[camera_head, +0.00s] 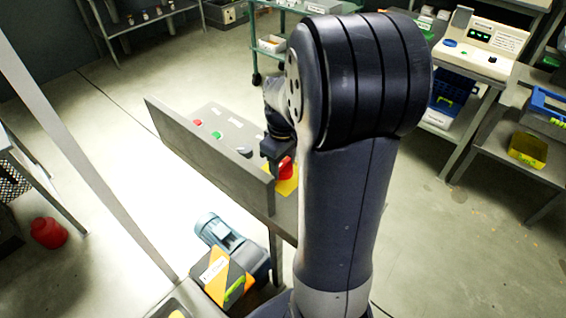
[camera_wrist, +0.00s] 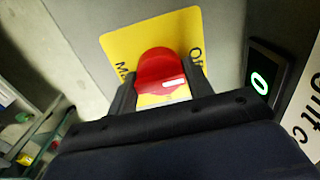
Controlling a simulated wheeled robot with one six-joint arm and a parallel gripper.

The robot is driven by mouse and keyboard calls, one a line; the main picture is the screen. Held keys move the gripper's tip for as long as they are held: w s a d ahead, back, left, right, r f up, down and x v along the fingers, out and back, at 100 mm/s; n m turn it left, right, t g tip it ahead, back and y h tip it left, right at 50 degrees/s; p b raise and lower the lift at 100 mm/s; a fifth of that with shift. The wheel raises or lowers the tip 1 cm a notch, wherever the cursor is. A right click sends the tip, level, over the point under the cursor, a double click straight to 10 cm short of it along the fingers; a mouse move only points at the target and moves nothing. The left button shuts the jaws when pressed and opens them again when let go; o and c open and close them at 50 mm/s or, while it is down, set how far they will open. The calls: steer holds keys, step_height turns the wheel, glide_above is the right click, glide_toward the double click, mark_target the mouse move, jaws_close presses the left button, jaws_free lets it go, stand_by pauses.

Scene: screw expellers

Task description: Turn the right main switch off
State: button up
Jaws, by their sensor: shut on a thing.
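The main switch is a red rotary knob (camera_wrist: 160,72) with a white mark, on a yellow plate (camera_wrist: 118,42) with black lettering partly hidden. In the wrist view my gripper (camera_wrist: 164,88) has one finger on each side of the knob and is shut on it. In the head view the red knob (camera_head: 286,167) and yellow plate (camera_head: 287,186) sit at the right end of a grey panel (camera_head: 228,128), partly hidden by my gripper (camera_head: 277,158) and arm. I cannot read the switch position with certainty.
A lit green "0" display (camera_wrist: 260,82) is right of the plate in the wrist view. The panel also carries a red button (camera_head: 197,123) and a green button (camera_head: 217,135). A grey board (camera_head: 205,155) stands along its near side. A blue motor (camera_head: 232,246) is below.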

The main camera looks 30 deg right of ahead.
mark_target(283, 163)
steer(key=o, duration=1)
steer(key=shift+c, duration=0.2)
step_height(283, 163, up, 11)
steer(key=shift+f, duration=0.15)
step_height(283, 163, down, 11)
steer(key=shift+r, duration=0.1)
stand_by(0.3)
